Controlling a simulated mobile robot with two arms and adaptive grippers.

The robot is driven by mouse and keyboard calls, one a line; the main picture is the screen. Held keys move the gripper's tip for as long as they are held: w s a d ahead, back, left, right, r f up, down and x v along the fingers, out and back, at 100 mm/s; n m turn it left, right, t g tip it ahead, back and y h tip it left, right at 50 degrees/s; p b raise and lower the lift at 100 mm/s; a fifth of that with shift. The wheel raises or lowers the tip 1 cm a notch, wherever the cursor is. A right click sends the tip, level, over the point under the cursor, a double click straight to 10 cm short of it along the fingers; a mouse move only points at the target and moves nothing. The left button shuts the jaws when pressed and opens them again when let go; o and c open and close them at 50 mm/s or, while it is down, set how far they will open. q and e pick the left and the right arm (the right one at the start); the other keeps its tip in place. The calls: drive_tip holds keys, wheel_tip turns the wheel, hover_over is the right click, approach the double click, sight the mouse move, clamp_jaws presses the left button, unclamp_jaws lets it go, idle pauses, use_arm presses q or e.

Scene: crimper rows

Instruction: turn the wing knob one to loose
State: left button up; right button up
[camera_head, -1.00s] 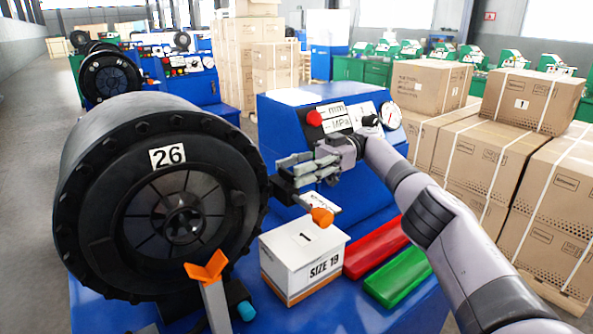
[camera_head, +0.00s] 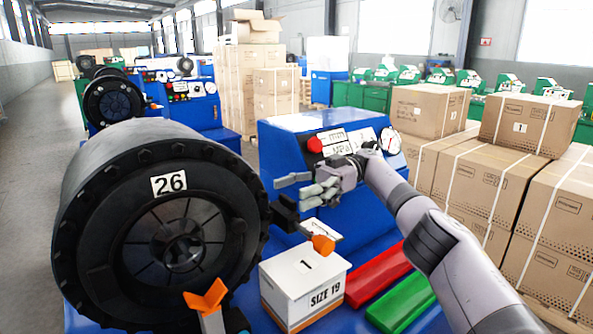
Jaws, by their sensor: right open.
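My right gripper (camera_head: 291,192) is open and empty, with its fingers spread and pointing left. It is in front of the blue machine panel and to the right of the big black crimper head (camera_head: 160,220) numbered 26. An orange knob-like piece (camera_head: 322,243) shows below the gripper, just above the white box, apart from the fingers. An orange V-shaped piece (camera_head: 205,298) sits on a grey post at the bottom, in front of the crimper head. I cannot tell for certain which orange piece is wing knob one. My left gripper is not in view.
A white box (camera_head: 303,287) marked 1 and SIZE 19 stands beside a red tray (camera_head: 372,276) and a green tray (camera_head: 400,304). The blue panel (camera_head: 290,150) has a red button and a gauge. Cartons (camera_head: 475,175) are stacked at the right.

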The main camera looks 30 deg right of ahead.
wheel_tip(320, 180, up, 9)
idle(0.6)
drive_tip(key=shift+f, duration=0.1)
idle(0.3)
